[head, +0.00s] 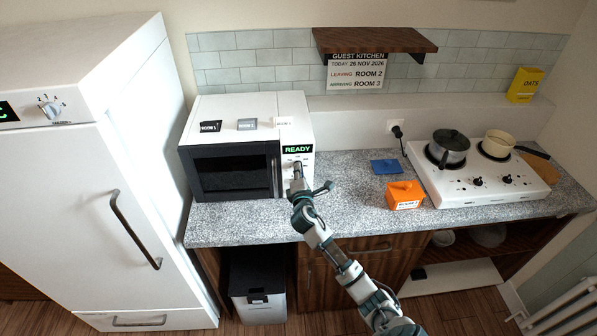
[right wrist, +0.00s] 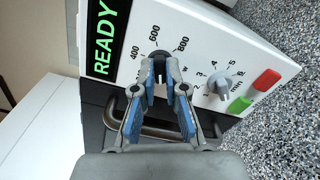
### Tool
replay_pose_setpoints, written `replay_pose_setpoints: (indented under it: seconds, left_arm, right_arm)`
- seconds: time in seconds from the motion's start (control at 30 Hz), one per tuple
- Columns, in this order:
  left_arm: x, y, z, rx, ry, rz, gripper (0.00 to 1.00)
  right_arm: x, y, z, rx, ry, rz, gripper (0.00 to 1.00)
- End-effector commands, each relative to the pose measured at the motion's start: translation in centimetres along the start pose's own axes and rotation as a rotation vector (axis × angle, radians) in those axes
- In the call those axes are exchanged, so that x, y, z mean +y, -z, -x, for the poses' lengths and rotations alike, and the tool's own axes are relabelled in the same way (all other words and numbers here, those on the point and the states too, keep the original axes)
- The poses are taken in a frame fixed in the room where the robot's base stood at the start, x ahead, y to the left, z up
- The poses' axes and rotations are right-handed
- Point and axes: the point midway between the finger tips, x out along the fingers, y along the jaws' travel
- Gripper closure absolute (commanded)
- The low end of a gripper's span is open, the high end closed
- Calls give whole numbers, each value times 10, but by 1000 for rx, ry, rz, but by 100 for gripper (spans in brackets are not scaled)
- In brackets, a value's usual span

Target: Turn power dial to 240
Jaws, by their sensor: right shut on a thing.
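The white microwave (head: 247,111) stands on the counter, its display reading READY (head: 297,149). Its front panel also shows in the right wrist view (right wrist: 190,25). The power dial (right wrist: 157,71) has 400, 600 and 800 marks and a W visible around it; lower marks and its pointer are hidden by my fingers. My right gripper (right wrist: 158,66) is shut on the power dial, one blue-padded finger on each side. In the head view, the right gripper (head: 297,176) reaches the panel from below. My left gripper is not in view.
A timer dial (right wrist: 219,84), red button (right wrist: 267,80) and green button (right wrist: 240,104) are close beside my fingers. The dark door handle (right wrist: 160,130) lies behind them. An orange box (head: 404,195) and two-burner hob (head: 480,187) stand right. A white fridge (head: 75,180) stands left.

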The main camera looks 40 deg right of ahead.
Motion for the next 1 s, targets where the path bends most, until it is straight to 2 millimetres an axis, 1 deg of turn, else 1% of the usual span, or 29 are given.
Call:
replay_pose_setpoints:
  seconds: [0.7, 1.0]
  left_arm:
    - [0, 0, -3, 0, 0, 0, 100]
    - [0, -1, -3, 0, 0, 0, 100]
  right_arm:
    - [-1, 0, 0, -1, 2, -640, 100]
    - [-2, 1, 0, 0, 3, -827, 100]
